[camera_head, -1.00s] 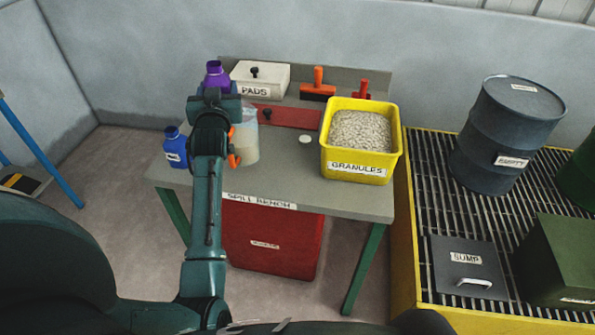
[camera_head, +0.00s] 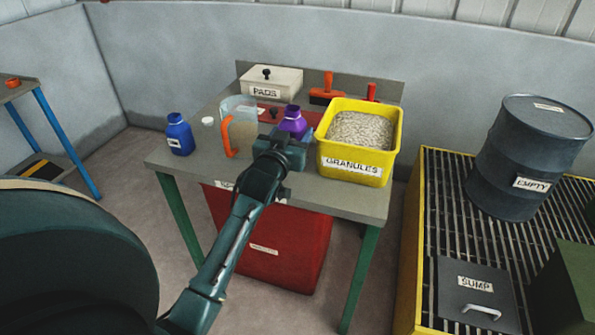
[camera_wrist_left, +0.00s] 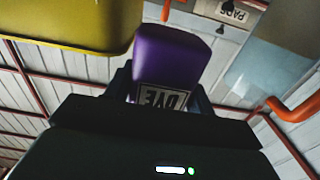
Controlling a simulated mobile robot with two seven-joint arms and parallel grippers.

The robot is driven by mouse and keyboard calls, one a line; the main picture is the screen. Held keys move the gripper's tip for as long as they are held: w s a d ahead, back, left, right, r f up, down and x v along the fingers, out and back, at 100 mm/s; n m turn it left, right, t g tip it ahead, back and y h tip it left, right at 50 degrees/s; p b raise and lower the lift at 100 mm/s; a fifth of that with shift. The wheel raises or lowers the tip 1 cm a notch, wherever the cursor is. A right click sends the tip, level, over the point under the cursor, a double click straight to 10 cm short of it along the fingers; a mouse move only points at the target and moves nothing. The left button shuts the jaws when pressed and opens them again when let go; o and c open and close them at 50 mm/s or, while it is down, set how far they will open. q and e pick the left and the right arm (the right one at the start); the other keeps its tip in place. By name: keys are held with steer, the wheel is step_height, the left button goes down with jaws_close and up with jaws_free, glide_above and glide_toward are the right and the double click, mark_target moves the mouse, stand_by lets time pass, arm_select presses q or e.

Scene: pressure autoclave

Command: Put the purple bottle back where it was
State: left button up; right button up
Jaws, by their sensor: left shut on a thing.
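The purple bottle (camera_head: 292,122) is at my left gripper (camera_head: 282,143), which is shut on it, over the bench between the clear jug and the yellow granules tub. In the left wrist view the purple bottle (camera_wrist_left: 171,62) sits between the fingers, with a DYE label facing the camera. The gripper hides its lower part in the head view, so I cannot tell whether its base touches the bench. The spill bench (camera_head: 330,199) is grey-topped with green legs. My right gripper is not in view.
A blue bottle (camera_head: 179,134), a white cap (camera_head: 208,121) and the jug (camera_head: 240,125) with an orange handle stand left. The yellow granules tub (camera_head: 354,168) is close on the right. A PADS box (camera_head: 271,82) and orange-handled tools stand behind. The front left bench top is clear.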

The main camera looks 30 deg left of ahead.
arm_select(q)
step_height(320, 180, down, 8)
steer(key=shift+r+b, duration=0.15)
steer(key=shift+b, duration=0.35)
steer(key=o, duration=0.9)
